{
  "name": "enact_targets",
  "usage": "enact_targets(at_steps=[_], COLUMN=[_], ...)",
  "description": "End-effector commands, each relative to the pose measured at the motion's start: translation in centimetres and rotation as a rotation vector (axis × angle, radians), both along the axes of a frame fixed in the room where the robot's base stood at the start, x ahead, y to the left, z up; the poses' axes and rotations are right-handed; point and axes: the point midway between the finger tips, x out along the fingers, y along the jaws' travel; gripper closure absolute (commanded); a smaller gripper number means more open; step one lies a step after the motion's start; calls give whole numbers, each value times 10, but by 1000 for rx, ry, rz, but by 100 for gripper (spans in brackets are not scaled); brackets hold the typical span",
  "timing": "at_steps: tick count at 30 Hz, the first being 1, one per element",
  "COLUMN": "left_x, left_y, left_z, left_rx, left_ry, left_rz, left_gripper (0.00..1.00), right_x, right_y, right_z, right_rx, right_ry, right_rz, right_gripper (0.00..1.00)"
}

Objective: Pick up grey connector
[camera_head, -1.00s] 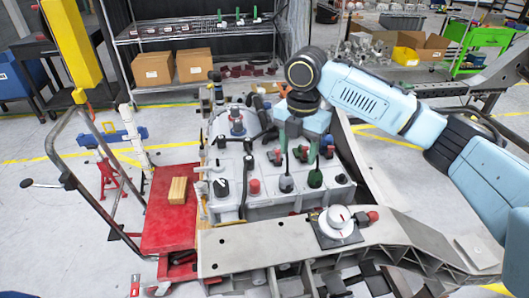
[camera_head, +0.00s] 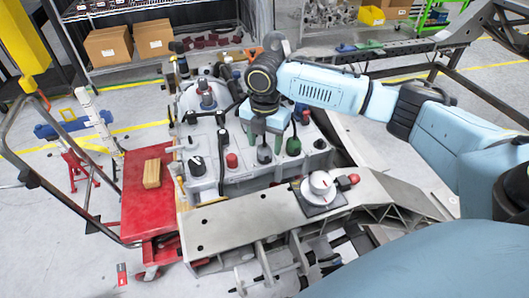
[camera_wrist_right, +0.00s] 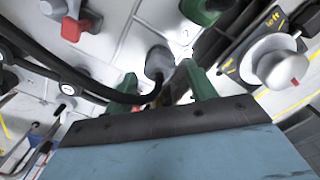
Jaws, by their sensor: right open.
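The grey connector (camera_head: 264,153) stands in the light grey chassis unit, between a red connector and a green one. My right gripper (camera_head: 265,139) is directly above it, pointing down, with its jaws apart. In the right wrist view the grey connector (camera_wrist_right: 158,62) shows just beyond and between the green fingers of the right gripper (camera_wrist_right: 163,82). A black cable runs across the left finger's side to the connector area. I cannot tell whether the fingers touch the connector. My left gripper is not in view.
A red connector (camera_head: 231,160) and a green connector (camera_head: 293,146) stand close on either side. A white dial (camera_head: 319,184) sits on the grey frame in front. A red cart (camera_head: 150,205) with a wooden block (camera_head: 152,174) is at the left.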

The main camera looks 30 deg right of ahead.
Motion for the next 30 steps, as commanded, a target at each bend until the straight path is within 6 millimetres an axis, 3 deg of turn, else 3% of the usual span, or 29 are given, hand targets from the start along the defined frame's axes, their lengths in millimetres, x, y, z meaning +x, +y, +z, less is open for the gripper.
enact_targets(at_steps=[6,14,26,30], left_x=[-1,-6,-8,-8], left_y=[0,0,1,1], left_z=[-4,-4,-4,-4], left_rx=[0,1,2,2], left_ry=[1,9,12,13], left_rz=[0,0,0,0], left_gripper=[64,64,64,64], right_x=[-1,-1,-1,0], right_y=[1,1,1,1], right_z=[-28,-30,-29,-29], right_rx=[-1,0,-1,0], right_ry=[1,0,-1,-1], right_rz=[0,1,1,1], right_gripper=[44,44,97,100])
